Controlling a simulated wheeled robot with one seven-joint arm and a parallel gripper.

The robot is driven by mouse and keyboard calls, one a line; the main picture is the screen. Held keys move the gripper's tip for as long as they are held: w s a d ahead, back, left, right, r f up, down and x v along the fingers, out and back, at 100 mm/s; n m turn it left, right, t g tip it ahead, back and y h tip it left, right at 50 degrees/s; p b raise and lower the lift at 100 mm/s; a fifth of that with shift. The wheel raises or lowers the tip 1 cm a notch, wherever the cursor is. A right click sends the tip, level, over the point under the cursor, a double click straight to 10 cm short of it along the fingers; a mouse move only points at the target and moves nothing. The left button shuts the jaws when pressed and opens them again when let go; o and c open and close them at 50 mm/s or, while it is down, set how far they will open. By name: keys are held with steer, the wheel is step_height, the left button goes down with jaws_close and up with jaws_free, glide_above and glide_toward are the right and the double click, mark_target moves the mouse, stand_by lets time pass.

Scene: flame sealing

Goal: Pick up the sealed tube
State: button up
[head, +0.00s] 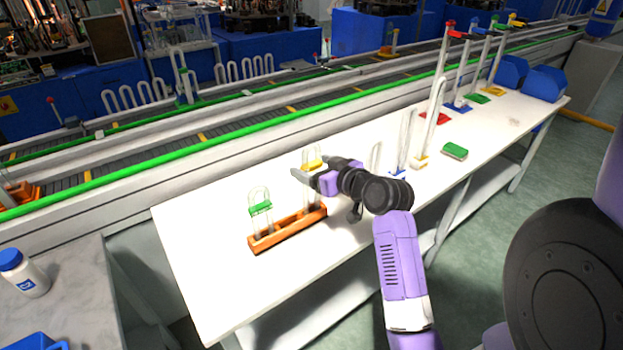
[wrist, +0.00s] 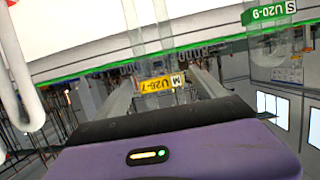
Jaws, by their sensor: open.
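An orange rack (head: 287,232) on the white table holds two clear U-shaped tubes. My gripper (head: 308,172) is open at the yellow-labelled tube. In the wrist view my fingers (wrist: 163,88) lie on either side of its label, with no clear grip on it. My arm hides part of the table behind.
More clear tubes (head: 402,140) stand to the right, some on coloured bases. A green block (head: 454,151) lies near the table's front edge. Taller tubes on red, blue, green and yellow mats stand beyond, before blue bins (head: 543,83). A conveyor (head: 220,125) runs behind the white table (head: 215,260).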

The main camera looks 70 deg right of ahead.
steer(key=shift+p+x, duration=0.3)
steer(key=shift+x, duration=1.7)
steer(key=shift+w+r, duration=0.1)
steer(key=shift+r, duration=0.05)
steer(key=c, duration=1.5)
